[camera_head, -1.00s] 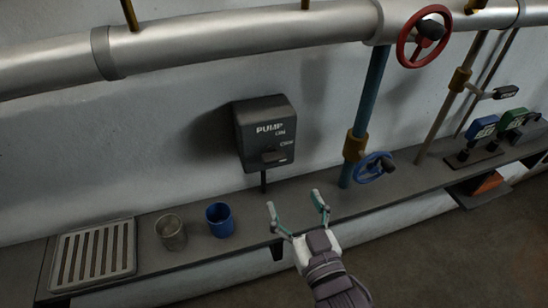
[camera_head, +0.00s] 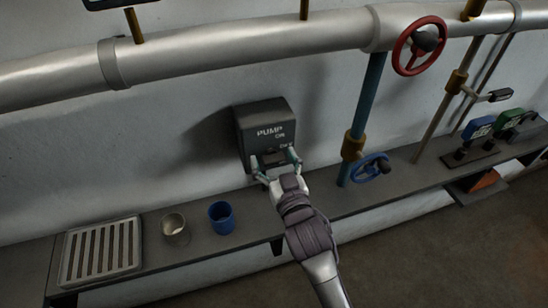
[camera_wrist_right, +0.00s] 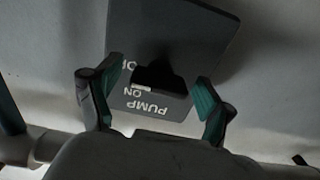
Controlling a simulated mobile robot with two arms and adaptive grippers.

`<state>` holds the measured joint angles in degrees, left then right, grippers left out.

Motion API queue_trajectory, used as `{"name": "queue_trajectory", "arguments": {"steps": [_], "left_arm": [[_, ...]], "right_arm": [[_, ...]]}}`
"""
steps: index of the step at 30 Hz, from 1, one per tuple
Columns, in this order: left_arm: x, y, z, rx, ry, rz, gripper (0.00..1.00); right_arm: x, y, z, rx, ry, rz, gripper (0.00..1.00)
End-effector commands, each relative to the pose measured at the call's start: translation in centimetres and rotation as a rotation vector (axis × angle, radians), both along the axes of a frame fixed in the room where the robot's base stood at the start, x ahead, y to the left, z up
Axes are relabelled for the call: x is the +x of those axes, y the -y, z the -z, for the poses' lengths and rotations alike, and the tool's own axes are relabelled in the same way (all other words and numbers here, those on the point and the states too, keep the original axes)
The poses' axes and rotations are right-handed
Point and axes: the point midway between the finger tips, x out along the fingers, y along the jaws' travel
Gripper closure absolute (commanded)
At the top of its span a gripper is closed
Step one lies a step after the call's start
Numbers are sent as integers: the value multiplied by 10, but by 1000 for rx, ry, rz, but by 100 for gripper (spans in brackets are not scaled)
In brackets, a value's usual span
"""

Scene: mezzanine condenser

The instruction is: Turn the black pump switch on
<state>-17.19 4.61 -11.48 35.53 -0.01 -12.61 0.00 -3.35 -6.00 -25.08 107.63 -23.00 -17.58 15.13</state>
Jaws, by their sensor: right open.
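The black pump switch box (camera_head: 264,122) is fixed to the wall in the middle of the head view, with "PUMP", "ON" and "OFF" lettering. Its dark lever shows in the right wrist view (camera_wrist_right: 158,77), standing out from the box face. My right gripper (camera_head: 276,162) is open at the lower front of the box. In the right wrist view its two teal-padded fingers (camera_wrist_right: 154,102) stand on either side of the lever, with gaps on both sides. In the head view the gripper partly hides the lever. My left gripper is not in view.
A shelf (camera_head: 330,205) runs below the box. On it are a blue cup (camera_head: 221,218), a greyish cup (camera_head: 175,230) and a slatted tray (camera_head: 102,250). A blue valve wheel (camera_head: 370,168) is to the right. A large pipe (camera_head: 240,52) with a red wheel (camera_head: 419,46) runs above.

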Motion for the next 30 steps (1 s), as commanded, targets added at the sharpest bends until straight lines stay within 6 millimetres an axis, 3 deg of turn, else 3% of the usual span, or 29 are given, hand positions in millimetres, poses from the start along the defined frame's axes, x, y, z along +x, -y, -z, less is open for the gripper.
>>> {"name": "queue_trajectory", "arguments": {"steps": [3, 14, 23, 30], "left_arm": [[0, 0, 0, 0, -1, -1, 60], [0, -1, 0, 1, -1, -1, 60], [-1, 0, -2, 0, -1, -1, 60], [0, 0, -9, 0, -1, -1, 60]], "right_arm": [[0, 0, 0, 0, 0, 0, 19], [0, 0, 0, 0, -1, 0, 79], [-1, 0, 0, -35, 11, 0, 79], [0, 0, 0, -163, 50, 0, 79]]}}
